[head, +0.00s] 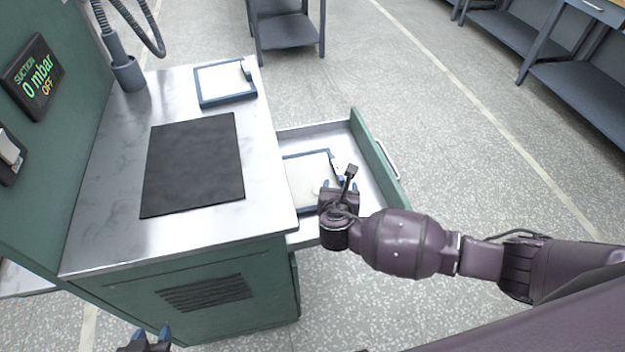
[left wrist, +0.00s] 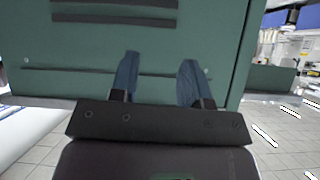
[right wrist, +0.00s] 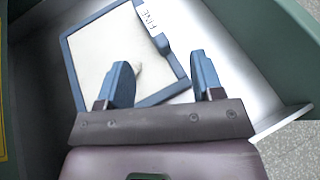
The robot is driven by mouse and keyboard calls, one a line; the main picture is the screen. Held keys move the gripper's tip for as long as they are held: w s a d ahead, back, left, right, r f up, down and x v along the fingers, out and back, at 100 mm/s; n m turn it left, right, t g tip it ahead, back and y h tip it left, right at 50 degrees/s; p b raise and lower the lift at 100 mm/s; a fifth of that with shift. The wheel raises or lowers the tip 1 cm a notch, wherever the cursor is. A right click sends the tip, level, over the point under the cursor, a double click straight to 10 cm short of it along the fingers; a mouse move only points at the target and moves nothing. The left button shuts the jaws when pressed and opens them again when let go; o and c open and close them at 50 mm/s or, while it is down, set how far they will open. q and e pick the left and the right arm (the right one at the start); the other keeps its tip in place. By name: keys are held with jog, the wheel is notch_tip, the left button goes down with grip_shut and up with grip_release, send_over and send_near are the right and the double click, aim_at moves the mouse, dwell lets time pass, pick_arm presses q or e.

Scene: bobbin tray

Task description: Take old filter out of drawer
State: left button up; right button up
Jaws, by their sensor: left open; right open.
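The old filter (head: 303,178) lies in the open drawer (head: 375,158). It has a blue frame, a cream sheet with a small mark, and a blue tab with a white label. The right wrist view shows the filter (right wrist: 98,52) lying flat. My right gripper (head: 340,186) is over the drawer, open and empty, its fingers above the filter's near edge; the gap to the frame is hard to judge. My left gripper (head: 150,332) is open and empty at the bottom left, facing the green cabinet front (left wrist: 160,55) in the left wrist view.
On the metal worktop (head: 100,235) lie a dark mat (head: 195,165) and another blue-framed filter (head: 225,82) with a white sheet. A suction hose (head: 125,70) stands at the back. A display (head: 35,77) reads 0 mbar, OFF.

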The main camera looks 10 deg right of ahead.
aim_at(340, 176)
jog(key=shift+x, duration=1.1)
jog(key=shift+w+d+f+b, duration=0.1)
jog(key=shift+w+f+b, duration=0.15)
jog(key=shift+w+b, duration=0.05)
jog(key=x, duration=0.2)
jog(key=b+x, duration=0.1)
jog(key=x, duration=0.1)
jog(key=shift+a+f, duration=0.2)
jog(key=shift+f, duration=0.1)
jog(key=shift+w+d, duration=0.1)
jog(key=shift+w, duration=0.2)
pick_arm(q)
jog(key=shift+w+f, duration=0.2)
jog(key=shift+f, duration=0.65)
pick_arm(e)
grip_shut()
